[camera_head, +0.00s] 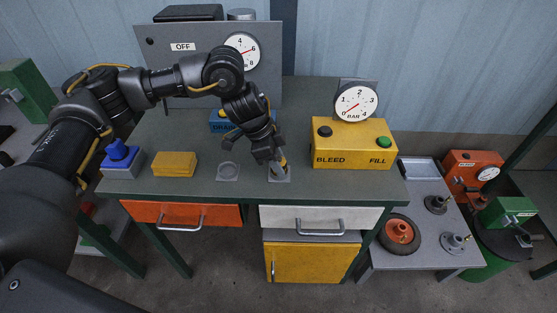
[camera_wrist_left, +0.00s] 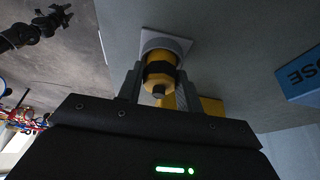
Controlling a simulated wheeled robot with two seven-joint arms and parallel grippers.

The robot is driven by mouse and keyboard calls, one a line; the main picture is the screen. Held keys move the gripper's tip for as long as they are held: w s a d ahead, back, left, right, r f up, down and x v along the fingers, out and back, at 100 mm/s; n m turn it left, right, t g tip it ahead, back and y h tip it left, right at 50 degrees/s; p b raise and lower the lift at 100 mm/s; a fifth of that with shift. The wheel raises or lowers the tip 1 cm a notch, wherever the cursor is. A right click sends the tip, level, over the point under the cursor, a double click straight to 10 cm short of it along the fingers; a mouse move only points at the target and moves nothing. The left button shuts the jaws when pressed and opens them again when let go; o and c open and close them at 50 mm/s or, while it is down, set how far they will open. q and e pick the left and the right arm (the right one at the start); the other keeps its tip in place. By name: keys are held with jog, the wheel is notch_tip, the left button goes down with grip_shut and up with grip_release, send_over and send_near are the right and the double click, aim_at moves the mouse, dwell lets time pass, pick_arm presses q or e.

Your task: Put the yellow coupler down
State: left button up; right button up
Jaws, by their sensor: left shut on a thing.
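My left gripper (camera_head: 276,161) is at the front middle of the green workbench, pointing down. It is shut on the yellow coupler, which shows better in the left wrist view (camera_wrist_left: 160,68) as a yellow cylinder with a black band between the two fingers. The coupler's far end is at a pale square holder (camera_wrist_left: 165,42), which also shows in the head view (camera_head: 284,178). I cannot tell whether the coupler is seated fully in the holder.
The yellow BLEED/FILL box (camera_head: 353,145) with a gauge (camera_head: 356,101) stands to the right. A grey panel (camera_head: 180,65) stands behind.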

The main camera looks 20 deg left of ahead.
pick_arm(q)
jog(key=shift+s+f, duration=0.35)
jog(key=shift+f, duration=0.25)
jog(key=o, duration=1.2)
jog(key=shift+f, duration=0.2)
jog(key=shift+r, duration=0.4)
jog(key=v, duration=1.2)
jog(key=shift+w+r, duration=0.3)
jog(key=shift+r, duration=0.15)
pick_arm(e)
jog(key=shift+s, duration=0.25)
